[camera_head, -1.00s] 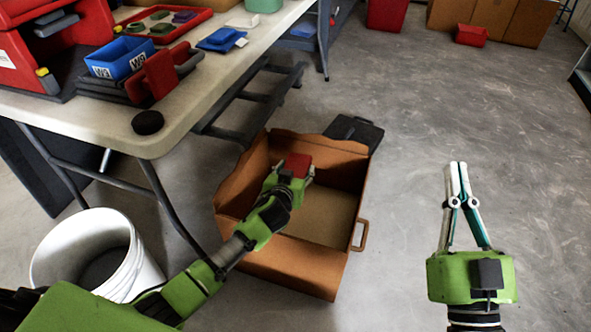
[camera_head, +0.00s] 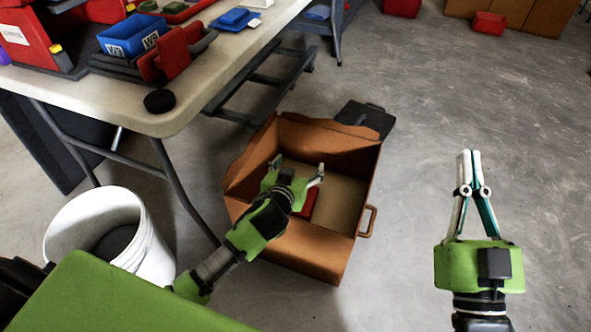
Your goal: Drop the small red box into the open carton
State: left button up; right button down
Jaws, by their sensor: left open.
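The small red box (camera_head: 309,204) lies inside the open carton (camera_head: 327,260), on its floor, partly hidden behind my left gripper. The carton is an open orange-brown box with a handle on its right side, standing on the floor. My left gripper (camera_head: 297,168) is over the carton's opening with its fingers spread, empty, above the red box. My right gripper (camera_head: 469,153) is at the right over bare floor, its fingers together with nothing between them.
A table (camera_head: 150,118) with a blue bin (camera_head: 133,35), red parts and a black puck (camera_head: 158,101) stands at upper left. A white bucket (camera_head: 150,256) is left of the carton. A dark flat case (camera_head: 366,118) lies behind the carton. Floor at right is clear.

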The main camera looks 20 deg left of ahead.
pick_arm(q)
jog(key=v, duration=0.3)
jog(key=shift+s+r, duration=0.1)
jog(key=shift+s, duration=0.1)
